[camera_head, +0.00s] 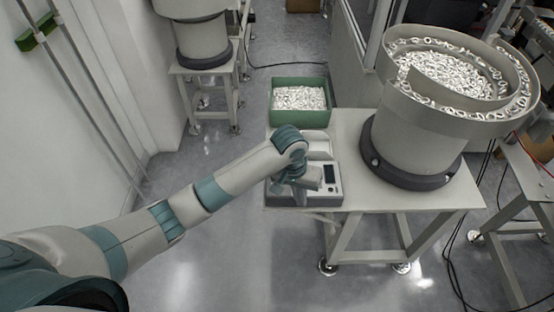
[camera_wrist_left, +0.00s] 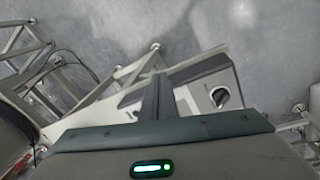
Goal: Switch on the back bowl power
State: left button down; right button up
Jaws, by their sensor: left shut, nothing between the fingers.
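A grey control box (camera_head: 332,195) with a dark display sits at the near left corner of the feeder table. My left gripper (camera_head: 302,194) is over its left part, fingers pointing down, and partly hides its panel. In the left wrist view, the shut, empty fingers (camera_wrist_left: 156,96) are close to the box (camera_wrist_left: 202,84). A round dark switch or knob (camera_wrist_left: 219,97) on its face lies right of the fingers. I cannot tell whether the fingers touch the box or which position the switch is in. My right gripper is not in view.
A large bowl feeder (camera_head: 420,130) full of white parts stands on the table (camera_head: 360,198) right of the box. A green bin (camera_head: 300,119) of parts is behind it. Another bowl feeder (camera_head: 202,45) stands at the back left. Open floor lies in front.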

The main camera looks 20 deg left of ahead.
pick_arm(q)
jog(key=w+a+r+n+y, duration=0.1)
jog(key=w+a+r+n, duration=0.1)
jog(key=w+a+r, duration=0.2)
jog(key=w+a+r+n+g+y, duration=0.1)
jog(key=w+a+r, duration=0.4)
jog(key=r, duration=0.5)
jog(key=w+n+y, duration=0.1)
jog(key=w, duration=0.1)
jog(key=shift+w+r, duration=0.2)
jog(key=shift+w, duration=0.15)
jog(key=f+p, duration=0.1)
jog(key=f, duration=0.3)
jog(key=a+f+p, duration=0.1)
jog(key=f+p, duration=0.1)
jog(key=f, duration=0.3)
jog(key=f+p, duration=0.1)
jog(key=f, duration=0.3)
jog(key=shift+s+a+f+p, duration=0.2)
jog(key=shift+s+a+p, duration=0.05)
jog(key=shift+a+p, duration=0.1)
jog(key=shift+f, duration=0.3)
